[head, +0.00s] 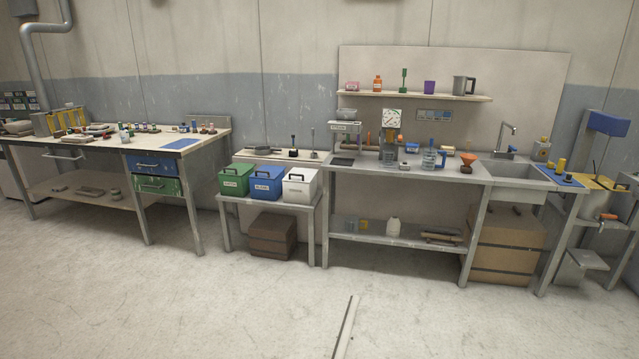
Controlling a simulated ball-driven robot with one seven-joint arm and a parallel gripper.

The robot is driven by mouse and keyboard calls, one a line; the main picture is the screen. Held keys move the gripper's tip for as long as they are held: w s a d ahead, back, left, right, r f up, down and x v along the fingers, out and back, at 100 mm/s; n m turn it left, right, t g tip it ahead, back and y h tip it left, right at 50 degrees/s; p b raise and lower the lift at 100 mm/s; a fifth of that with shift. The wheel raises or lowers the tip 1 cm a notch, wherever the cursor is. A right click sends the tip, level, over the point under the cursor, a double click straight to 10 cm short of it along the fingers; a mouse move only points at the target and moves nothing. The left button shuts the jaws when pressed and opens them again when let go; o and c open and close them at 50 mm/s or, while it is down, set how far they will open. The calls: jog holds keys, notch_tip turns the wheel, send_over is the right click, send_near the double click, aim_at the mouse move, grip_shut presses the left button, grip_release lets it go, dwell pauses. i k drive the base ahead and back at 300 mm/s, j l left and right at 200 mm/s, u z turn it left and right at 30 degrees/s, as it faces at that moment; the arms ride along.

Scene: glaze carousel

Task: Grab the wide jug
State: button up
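A grey jug (461,86) with a dark handle on its right stands upright at the right end of the wall shelf (415,97). A clear, bluish jug (429,160) with a blue handle stands on the bench below. Another clear vessel (390,155) stands on the bench in front of a round white dial. I cannot tell for certain which of these is the wide jug. All of them are far off across the floor. My gripper is not in view.
The steel bench (360,170) has a sink at its right. Green, blue and white bins (300,186) stand on a low table to the left. A pale bar (346,328) lies low in front; other floor is clear.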

aim_at(356, 225)
jog(key=i, duration=3.85)
jog(key=i+l+u, duration=0.1)
jog(key=i+u, duration=0.15)
jog(key=i, duration=0.35)
jog(key=i+l+u, duration=0.25)
jog(key=i, duration=0.35)
